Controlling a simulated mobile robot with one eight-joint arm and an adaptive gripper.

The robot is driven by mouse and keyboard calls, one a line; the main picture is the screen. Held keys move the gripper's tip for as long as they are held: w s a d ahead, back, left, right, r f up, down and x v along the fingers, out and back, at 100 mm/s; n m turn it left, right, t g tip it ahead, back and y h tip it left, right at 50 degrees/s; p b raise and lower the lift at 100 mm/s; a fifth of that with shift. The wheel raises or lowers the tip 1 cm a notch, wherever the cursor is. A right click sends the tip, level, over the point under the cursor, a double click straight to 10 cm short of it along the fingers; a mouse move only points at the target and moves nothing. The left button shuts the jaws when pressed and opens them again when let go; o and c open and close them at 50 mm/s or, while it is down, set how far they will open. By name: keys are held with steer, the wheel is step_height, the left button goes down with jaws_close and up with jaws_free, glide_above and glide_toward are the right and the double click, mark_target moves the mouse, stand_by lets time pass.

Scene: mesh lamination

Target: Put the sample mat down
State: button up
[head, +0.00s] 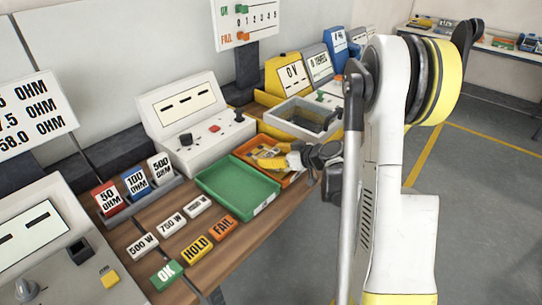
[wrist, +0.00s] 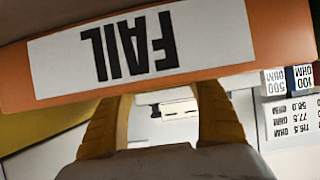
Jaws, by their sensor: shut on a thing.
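My gripper (head: 266,159) is low over the orange tray (head: 291,181), with its yellow fingers pointing left into it. In the wrist view the orange tray's wall (wrist: 285,45), with an upside-down FAIL label, crosses in front of the fingertips. The two curved yellow fingers (wrist: 212,118) show below that wall. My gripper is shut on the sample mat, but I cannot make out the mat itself. It is hidden at the fingertips, so I cannot tell whether it touches the tray floor.
A green tray (head: 237,190) stands left of the orange one. A grey open box (head: 279,124) is just behind. A white console (head: 195,115) stands at the back.

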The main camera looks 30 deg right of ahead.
steer(key=o, duration=1)
steer(key=shift+r+p, duration=0.15)
steer(key=shift+p, duration=0.15)
steer(key=p+v, duration=0.3)
steer(key=v, duration=0.8)
steer(key=shift+s+r+p, duration=0.15)
steer(key=shift+s+p, duration=0.15)
steer(key=s+a+r+m+g+h, duration=0.1)
steer(key=s+a+r+g, duration=0.15)
steer(key=a, duration=0.55)
steer(key=s+a+r+m+g, duration=0.1)
steer(key=s+a+r+g, duration=0.2)
steer(key=a, duration=0.4)
steer(key=shift+s+a+r+m+t+h, duration=0.1)
steer(key=shift+s+a+r+m+h, duration=0.25)
steer(key=shift+s+a+r+h, duration=1.1)
steer(key=shift+s+a+f+m+t+y, duration=0.25)
steer(key=shift+s+a, duration=0.5)
steer(key=shift+s, duration=1.75)
steer(key=shift+s+a+r+m+h, duration=0.45)
steer(key=shift+s+a+r, duration=0.6)
steer(key=shift+s, duration=0.9)
